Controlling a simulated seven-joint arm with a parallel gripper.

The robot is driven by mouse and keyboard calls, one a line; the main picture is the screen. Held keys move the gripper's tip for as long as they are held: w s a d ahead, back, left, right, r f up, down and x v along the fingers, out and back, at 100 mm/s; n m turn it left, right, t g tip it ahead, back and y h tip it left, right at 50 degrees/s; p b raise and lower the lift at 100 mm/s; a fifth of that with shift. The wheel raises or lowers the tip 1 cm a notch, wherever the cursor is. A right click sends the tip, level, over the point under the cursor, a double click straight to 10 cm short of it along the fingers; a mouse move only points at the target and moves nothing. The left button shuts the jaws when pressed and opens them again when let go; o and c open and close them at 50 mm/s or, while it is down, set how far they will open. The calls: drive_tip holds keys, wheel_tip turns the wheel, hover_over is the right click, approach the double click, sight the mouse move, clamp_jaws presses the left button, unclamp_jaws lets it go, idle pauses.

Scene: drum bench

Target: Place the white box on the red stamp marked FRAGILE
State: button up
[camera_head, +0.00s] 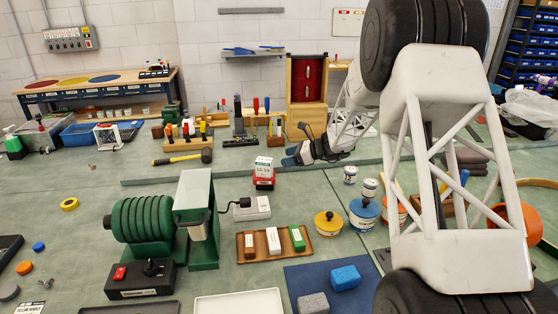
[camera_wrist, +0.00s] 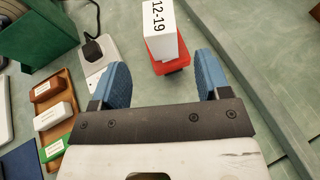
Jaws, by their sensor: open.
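A white box (camera_head: 264,165) with "12-19" on it stands upright on a red block (camera_head: 264,183) on the green bench. In the wrist view the white box (camera_wrist: 159,28) and red block (camera_wrist: 170,60) lie just beyond my fingertips. My gripper (camera_head: 290,158) has blue fingers spread wide apart and empty in the wrist view (camera_wrist: 163,80). It is to the right of the box, apart from it.
A white power socket (camera_head: 252,208) with a black plug is close in front of the box. A green ribbed machine (camera_head: 142,219) stands left. Yellow (camera_head: 327,224) and blue-lidded (camera_head: 364,213) tins stand right. A hammer (camera_head: 183,158) lies behind. Bench left of the box is fairly clear.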

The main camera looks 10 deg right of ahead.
drive_tip(key=shift+v, duration=1.15)
drive_tip(key=shift+s+r, duration=0.1)
drive_tip(key=s+a+r+n+g+h, duration=0.15)
drive_tip(key=s+r+n, duration=0.25)
drive_tip(key=s, duration=0.5)
drive_tip(key=s+a+r+n+g+h, duration=0.1)
drive_tip(key=s+a+r+n+h, duration=0.2)
drive_tip(key=s, duration=0.7)
drive_tip(key=s+a+r+n+g+h, duration=0.1)
drive_tip(key=s+a+r+n+g, duration=0.1)
drive_tip(key=s+r+n, duration=0.5)
drive_tip(key=s+d+f+n+t+h, duration=0.1)
drive_tip(key=s+n+h, duration=0.6)
drive_tip(key=s, duration=2.4)
drive_tip(key=shift+d+n+t, duration=0.45)
drive_tip(key=shift+d+n, duration=0.15)
drive_tip(key=shift+d, duration=0.55)
